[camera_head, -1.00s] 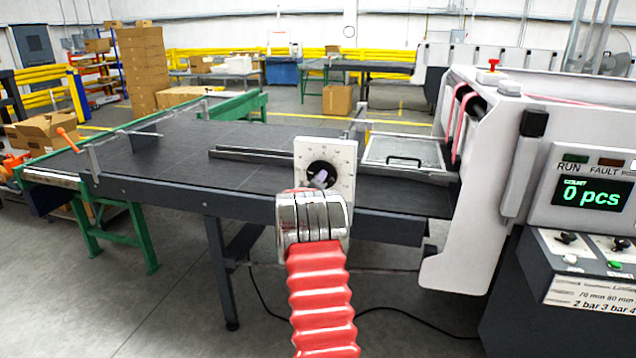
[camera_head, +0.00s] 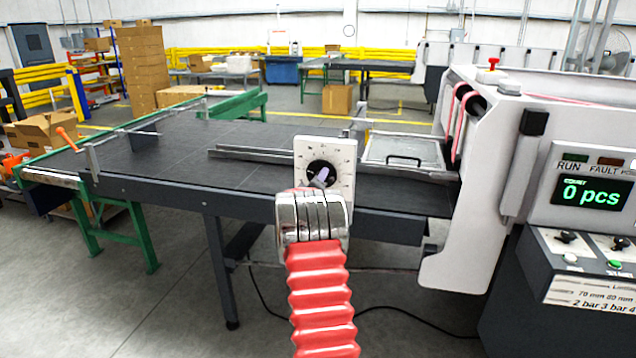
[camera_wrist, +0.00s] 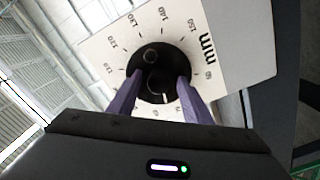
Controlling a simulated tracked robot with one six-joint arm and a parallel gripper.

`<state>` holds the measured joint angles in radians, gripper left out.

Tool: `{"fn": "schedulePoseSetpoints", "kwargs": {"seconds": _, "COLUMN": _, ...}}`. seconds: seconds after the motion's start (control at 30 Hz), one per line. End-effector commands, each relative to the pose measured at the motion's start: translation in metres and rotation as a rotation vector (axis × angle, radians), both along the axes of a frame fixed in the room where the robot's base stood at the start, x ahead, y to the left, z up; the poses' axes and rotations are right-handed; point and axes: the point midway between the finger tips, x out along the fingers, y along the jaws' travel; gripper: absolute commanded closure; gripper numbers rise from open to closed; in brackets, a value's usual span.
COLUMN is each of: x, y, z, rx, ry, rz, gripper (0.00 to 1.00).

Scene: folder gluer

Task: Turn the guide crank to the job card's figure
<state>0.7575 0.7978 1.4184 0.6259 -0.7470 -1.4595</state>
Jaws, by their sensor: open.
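The guide crank is a round black knob (camera_head: 313,168) on a white dial plate (camera_head: 341,165) at the front edge of the feed table. In the wrist view the knob (camera_wrist: 152,88) sits in a ring of printed figures marked mm, with 110 to 150 readable along the top. A short white mark shows on its lower part. My gripper (camera_wrist: 160,78) is open, its two purple fingers on either side of the knob; contact cannot be told. In the head view my wrist hides the plate's lower part. A printed card (camera_head: 592,295) with mm and bar figures is on the console, cut off.
The dark feed table (camera_head: 180,160) extends left from the plate. The white machine housing (camera_head: 480,190) stands close on the right, with a counter display (camera_head: 591,193) reading 0 pcs. A metal-framed panel with a handle (camera_head: 404,160) lies behind the plate.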

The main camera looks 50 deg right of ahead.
Motion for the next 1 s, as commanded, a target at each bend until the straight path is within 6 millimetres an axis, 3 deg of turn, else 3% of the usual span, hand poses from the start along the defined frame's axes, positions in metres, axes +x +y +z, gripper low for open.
{"fn": "schedulePoseSetpoints", "kwargs": {"seconds": 0.37, "x": -0.005, "y": 0.014, "z": 0.001, "rx": -0.001, "ry": 0.0, "rz": 0.001, "gripper": 0.55}}
{"fn": "schedulePoseSetpoints", "kwargs": {"seconds": 1.0, "x": -0.039, "y": 0.091, "z": 0.0, "rx": 0.0, "ry": 0.001, "rz": 0.001, "gripper": 0.55}}
